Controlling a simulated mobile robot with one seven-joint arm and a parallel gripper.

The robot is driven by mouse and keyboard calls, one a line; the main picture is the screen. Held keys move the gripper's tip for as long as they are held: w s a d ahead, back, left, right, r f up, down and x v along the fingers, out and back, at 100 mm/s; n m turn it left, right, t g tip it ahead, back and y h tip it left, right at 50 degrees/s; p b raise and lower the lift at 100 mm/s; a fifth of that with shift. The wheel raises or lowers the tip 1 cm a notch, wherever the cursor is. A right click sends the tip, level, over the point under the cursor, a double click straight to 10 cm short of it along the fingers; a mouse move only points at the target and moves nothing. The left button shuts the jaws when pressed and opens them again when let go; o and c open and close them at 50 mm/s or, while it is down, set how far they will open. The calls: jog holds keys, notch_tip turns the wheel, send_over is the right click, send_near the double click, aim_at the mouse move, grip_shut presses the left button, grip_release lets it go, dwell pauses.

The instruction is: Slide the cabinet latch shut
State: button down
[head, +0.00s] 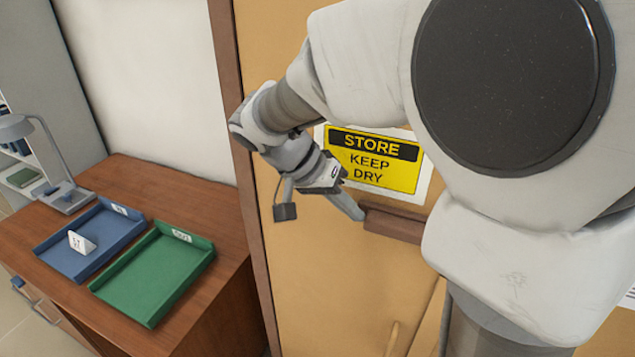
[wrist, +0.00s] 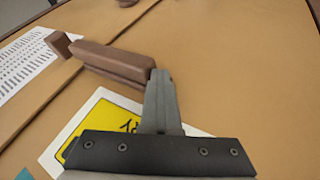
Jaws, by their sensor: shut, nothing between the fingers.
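The cabinet latch is a brown bar (head: 393,222) lying across the tan cabinet front, just below the yellow "STORE KEEP DRY" sign (head: 374,160). In the wrist view the latch bar (wrist: 115,60) lies near the seam between the doors, with a small brown block (wrist: 58,43) close to its far left end. My gripper (head: 358,213) is shut and empty, its fingertips at the bar's near end. In the wrist view my gripper (wrist: 160,78) is beside that end; I cannot tell whether it touches. My arm hides part of the cabinet in the head view.
At the left, a wooden desk (head: 215,235) holds a blue tray (head: 75,265), a green tray (head: 150,280) and a grey lamp (head: 65,195). A door handle (head: 391,338) shows below the latch.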

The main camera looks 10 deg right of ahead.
aim_at(391, 224)
jog(key=s+d+b, duration=0.1)
jog(key=s+d, duration=0.1)
jog(key=s+d+b, duration=0.1)
jog(key=s+d, duration=0.1)
jog(key=d, duration=0.1)
jog(key=shift+d, duration=0.2)
jog(key=shift+f, duration=0.1)
